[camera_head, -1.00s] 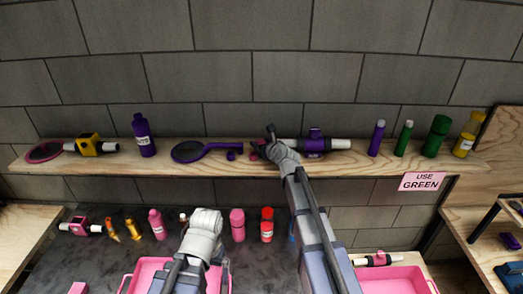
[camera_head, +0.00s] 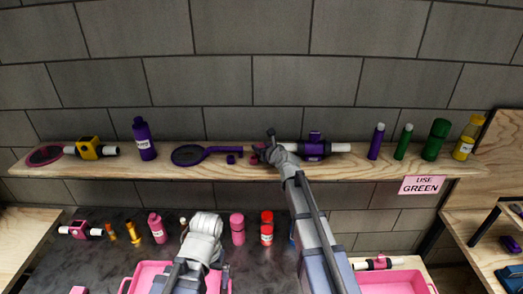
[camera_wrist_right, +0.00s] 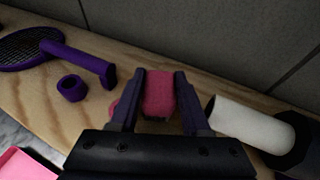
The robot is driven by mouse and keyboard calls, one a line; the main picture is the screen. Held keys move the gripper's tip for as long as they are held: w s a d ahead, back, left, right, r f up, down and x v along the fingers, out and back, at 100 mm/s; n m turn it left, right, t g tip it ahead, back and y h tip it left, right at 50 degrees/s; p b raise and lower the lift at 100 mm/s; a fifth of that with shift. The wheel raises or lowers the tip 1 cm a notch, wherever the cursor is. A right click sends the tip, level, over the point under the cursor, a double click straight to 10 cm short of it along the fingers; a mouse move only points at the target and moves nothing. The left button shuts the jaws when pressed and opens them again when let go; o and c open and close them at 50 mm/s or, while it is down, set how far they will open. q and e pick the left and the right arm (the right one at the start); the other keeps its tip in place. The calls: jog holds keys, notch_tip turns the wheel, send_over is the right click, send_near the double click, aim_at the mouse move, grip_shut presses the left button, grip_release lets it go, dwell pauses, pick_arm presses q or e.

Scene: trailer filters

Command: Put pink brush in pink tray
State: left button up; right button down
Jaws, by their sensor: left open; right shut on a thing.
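My right gripper (camera_head: 268,145) is at the wooden shelf, shut on a small pink block-like thing, apparently the pink brush (camera_wrist_right: 160,92). In the right wrist view the fingers (camera_wrist_right: 158,78) clasp it on both sides, close above the shelf; I cannot tell whether it still touches the wood. A pink tray (camera_head: 150,268) stands on the dark table below, partly behind my left arm. A second pink tray (camera_head: 398,274) is at the lower right. My left gripper (camera_head: 222,268) is open beside the left tray, its fingers mostly hidden by the wrist.
The shelf (camera_head: 225,172) holds a purple racket-shaped thing (camera_wrist_right: 75,52), a purple ring (camera_wrist_right: 72,87), a white-and-purple cylinder (camera_head: 314,147) close right of the right gripper, and several bottles. Pink bottles (camera_head: 237,228) and a red one (camera_head: 267,228) stand behind the left tray.

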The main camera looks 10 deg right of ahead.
aim_at(262, 146)
jog(key=shift+r, duration=0.1)
notch_tip(262, 146, up, 10)
jog(key=p, duration=1)
jog(key=shift+s+f, duration=0.1)
jog(key=shift+f, duration=0.1)
